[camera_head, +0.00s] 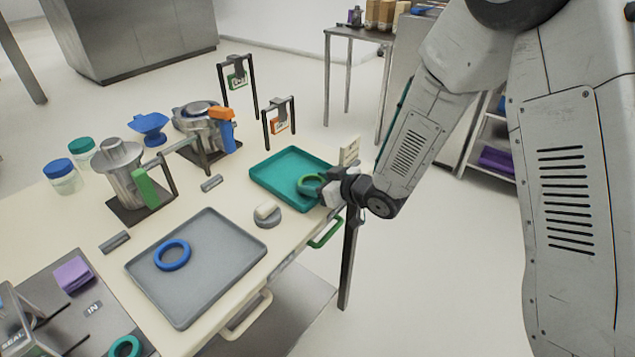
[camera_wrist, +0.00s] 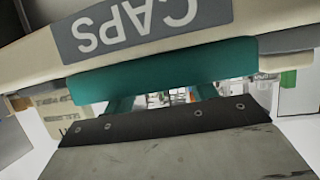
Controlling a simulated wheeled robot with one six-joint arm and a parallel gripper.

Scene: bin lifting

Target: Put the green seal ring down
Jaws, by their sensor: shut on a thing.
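The green seal ring (camera_head: 309,181) shows in the head view over the right part of the teal tray (camera_head: 273,169). My gripper (camera_head: 326,186) is shut on the ring at its right side, coming in from the right. I cannot tell whether the ring touches the tray floor or is held just above it. In the wrist view, a teal strip (camera_wrist: 165,68) crosses above the dark edge of my gripper. The ring cannot be made out there.
A grey tray (camera_head: 220,283) holding a blue ring (camera_head: 172,255) lies at the front. A small round grey piece with a pale top (camera_head: 266,214) sits between the trays. Metal jugs (camera_head: 122,172) and jars (camera_head: 62,176) stand behind. A green handle (camera_head: 325,232) juts from the table edge.

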